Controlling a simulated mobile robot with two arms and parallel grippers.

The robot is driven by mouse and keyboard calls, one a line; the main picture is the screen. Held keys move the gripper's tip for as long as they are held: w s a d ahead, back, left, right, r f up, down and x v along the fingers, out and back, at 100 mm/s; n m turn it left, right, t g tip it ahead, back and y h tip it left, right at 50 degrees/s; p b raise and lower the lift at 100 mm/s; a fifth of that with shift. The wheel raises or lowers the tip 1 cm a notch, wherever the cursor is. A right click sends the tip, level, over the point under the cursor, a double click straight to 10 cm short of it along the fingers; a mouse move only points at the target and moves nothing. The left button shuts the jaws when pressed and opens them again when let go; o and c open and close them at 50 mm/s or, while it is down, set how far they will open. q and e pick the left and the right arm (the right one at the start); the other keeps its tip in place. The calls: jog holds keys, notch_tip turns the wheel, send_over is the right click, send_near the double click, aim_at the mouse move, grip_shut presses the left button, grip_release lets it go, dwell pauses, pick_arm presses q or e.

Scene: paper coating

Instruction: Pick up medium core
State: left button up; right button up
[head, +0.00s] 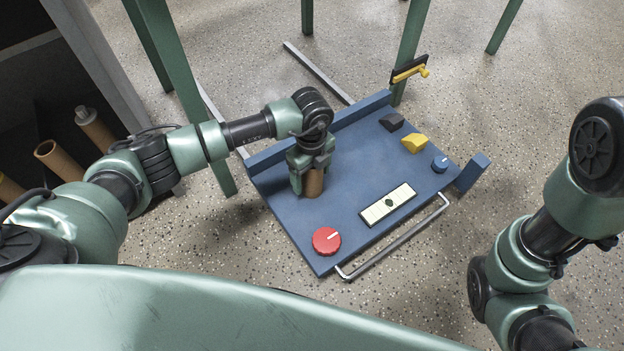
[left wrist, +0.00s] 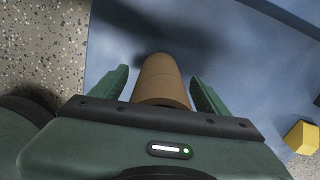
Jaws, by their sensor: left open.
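A brown cardboard core (head: 313,183) stands on the blue panel (head: 350,165), under my left gripper (head: 309,170). In the left wrist view the core (left wrist: 161,80) lies between the two green fingers of my left gripper (left wrist: 160,85), with a visible gap on each side. The left gripper is open around it. Part of the core is hidden by the gripper in the head view. My right arm shows at the right edge of the head view, but its gripper is not visible.
The panel carries a red knob (head: 326,240), a yellow block (head: 414,143), a dark block (head: 391,122), a blue knob (head: 440,164) and a level-like strip (head: 388,204). A metal handle (head: 395,243) runs along its front edge. More brown tubes (head: 60,160) stand in a dark shelf at left.

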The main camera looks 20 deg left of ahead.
pick_arm(q)
jog(key=shift+f, duration=0.1)
jog(key=c, duration=1.5)
